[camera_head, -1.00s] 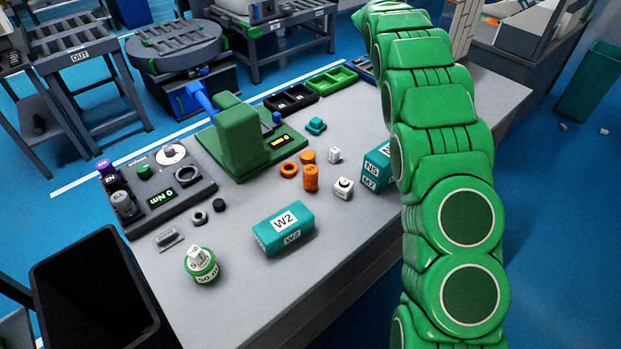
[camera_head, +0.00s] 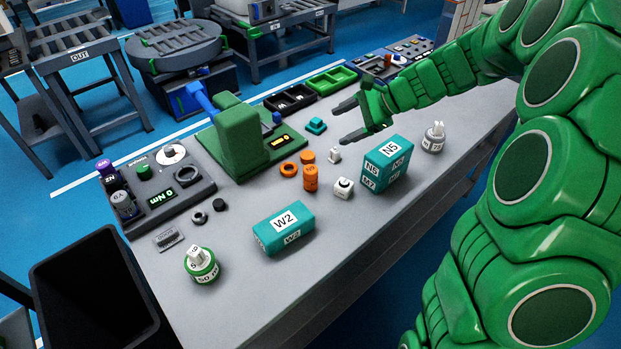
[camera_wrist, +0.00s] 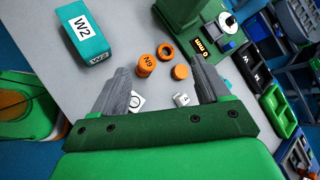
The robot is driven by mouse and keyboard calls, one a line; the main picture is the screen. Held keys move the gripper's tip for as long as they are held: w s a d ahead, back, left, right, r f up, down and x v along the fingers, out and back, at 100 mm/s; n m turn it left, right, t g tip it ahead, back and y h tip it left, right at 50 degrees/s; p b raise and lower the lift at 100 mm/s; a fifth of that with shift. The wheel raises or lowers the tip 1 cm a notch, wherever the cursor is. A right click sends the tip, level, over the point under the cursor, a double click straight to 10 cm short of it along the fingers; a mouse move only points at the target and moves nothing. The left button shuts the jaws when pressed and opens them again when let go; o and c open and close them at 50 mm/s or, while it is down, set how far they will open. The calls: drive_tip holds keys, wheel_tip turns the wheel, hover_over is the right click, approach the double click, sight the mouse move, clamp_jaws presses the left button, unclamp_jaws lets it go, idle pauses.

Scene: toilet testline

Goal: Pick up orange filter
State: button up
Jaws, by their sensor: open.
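Three orange parts lie together on the grey table: an upright cylinder (camera_head: 310,179), a ring (camera_head: 289,169) and a short round piece (camera_head: 308,157). In the wrist view the cylinder (camera_wrist: 146,67) bears dark lettering, with the ring (camera_wrist: 166,50) and the short piece (camera_wrist: 181,72) to its right. I cannot tell which one is named the filter. My gripper (camera_head: 347,122) is open and empty above the table, to the right of and behind the orange parts in the head view. In the wrist view the orange parts show between and beyond the fingertips (camera_wrist: 159,68).
Two small white parts (camera_head: 343,188) (camera_head: 334,155) stand close right of the orange parts. A teal W2 box (camera_head: 284,229) is in front, and teal boxes (camera_head: 388,163) stand to the right. A green press (camera_head: 240,140) stands behind left. The table's front middle is clear.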

drive_tip(key=a+r+m+t+y, duration=0.2)
drive_tip(key=a+r+m+t, duration=0.1)
drive_tip(key=r+m, duration=0.3)
drive_tip(key=m, duration=0.3)
approach(306, 170)
drive_tip(key=f+x, duration=0.1)
drive_tip(key=x, duration=0.2)
drive_tip(key=shift+y, duration=0.3)
drive_tip(key=shift+w+d+f+x, duration=0.1)
drive_tip(key=shift+w+x, duration=0.05)
drive_tip(key=shift+x, duration=1.35)
drive_tip(key=shift+w+d+f+x, duration=0.1)
drive_tip(key=shift+w+x, duration=0.1)
drive_tip(key=shift+x, duration=2.1)
drive_tip(key=shift+w, duration=0.1)
drive_tip(key=c, duration=1.1)
